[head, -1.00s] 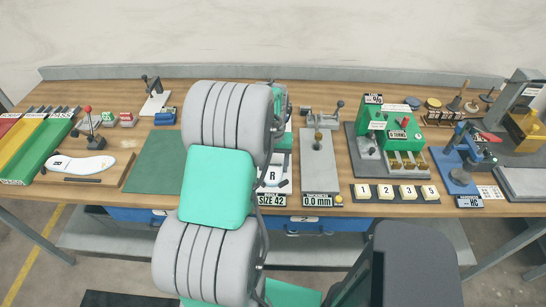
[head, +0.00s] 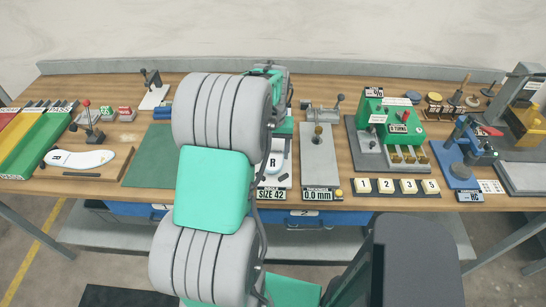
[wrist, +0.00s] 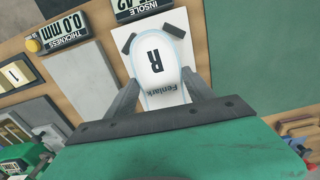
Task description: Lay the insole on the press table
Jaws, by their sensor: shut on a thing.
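The white insole (wrist: 160,62), marked R and Fenlark, is between the two dark fingers of my gripper (wrist: 160,80) in the wrist view. My gripper is shut on it across its width. In the head view the R end of the insole (head: 273,162) shows beside my arm, over the white size gauge plate (wrist: 122,62); the rest is hidden by my arm. I cannot tell whether it touches the plate. A dark machine with a grey plate (head: 524,178) stands at the far right; I cannot tell if this is the press table.
The thickness gauge (head: 318,160) is just right of the insole, then the green unit (head: 395,125) and the blue stand (head: 460,160). A green mat (head: 152,157) lies left of my arm. A white R sole shape (head: 85,159) lies on a wooden board farther left.

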